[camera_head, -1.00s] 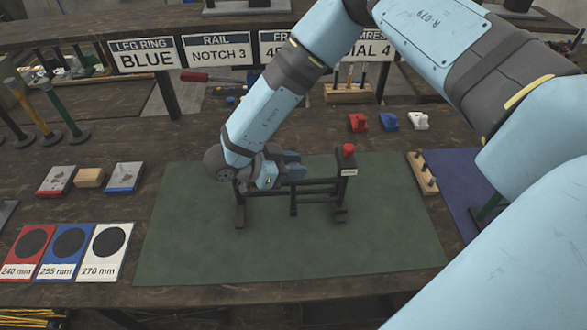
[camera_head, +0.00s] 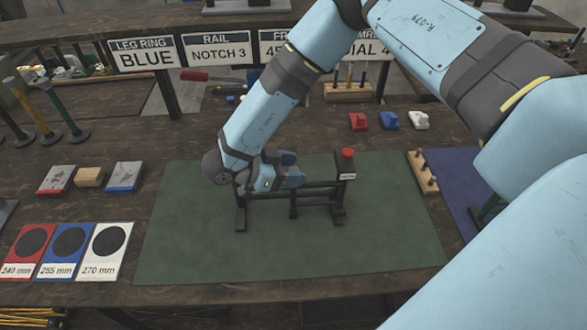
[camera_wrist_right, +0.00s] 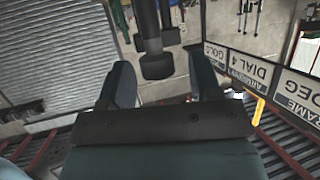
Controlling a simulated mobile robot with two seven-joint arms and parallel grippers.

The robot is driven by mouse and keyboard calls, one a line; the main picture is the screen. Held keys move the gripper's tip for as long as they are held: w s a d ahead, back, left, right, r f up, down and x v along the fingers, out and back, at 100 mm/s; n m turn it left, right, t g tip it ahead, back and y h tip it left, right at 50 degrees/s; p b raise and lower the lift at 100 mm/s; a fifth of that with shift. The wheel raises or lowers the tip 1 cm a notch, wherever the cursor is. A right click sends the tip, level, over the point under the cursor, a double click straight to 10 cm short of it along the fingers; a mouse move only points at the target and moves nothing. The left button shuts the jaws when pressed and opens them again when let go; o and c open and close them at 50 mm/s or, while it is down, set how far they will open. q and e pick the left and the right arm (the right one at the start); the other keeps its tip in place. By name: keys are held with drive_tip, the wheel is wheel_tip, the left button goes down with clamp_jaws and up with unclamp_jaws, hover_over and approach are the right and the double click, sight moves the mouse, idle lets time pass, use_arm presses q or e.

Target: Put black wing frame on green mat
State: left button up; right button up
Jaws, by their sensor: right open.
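The black wing frame (camera_head: 294,212) stands on its feet on the green mat (camera_head: 390,238), near the mat's middle. It has dark bars and a post with a red cap at its right end. My right gripper (camera_head: 293,168) is open at the left part of the frame, with its blue fingers pointing right. They hide part of the frame's left end. In the right wrist view the two fingers (camera_wrist_right: 162,76) are spread apart, and a dark rounded bar (camera_wrist_right: 155,62) shows between them. My left gripper is not in view.
Red, blue and white blocks (camera_head: 390,120) stand behind the mat. A wooden peg rack (camera_head: 422,172) stands at its right edge. Three diameter cards (camera_head: 68,250) and small trays (camera_head: 123,176) lie to the left. The mat's front part is bare.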

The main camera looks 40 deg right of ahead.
drive_tip(key=b+v, duration=0.1)
drive_tip(key=v, duration=1)
drive_tip(key=shift+a+b, duration=0.3)
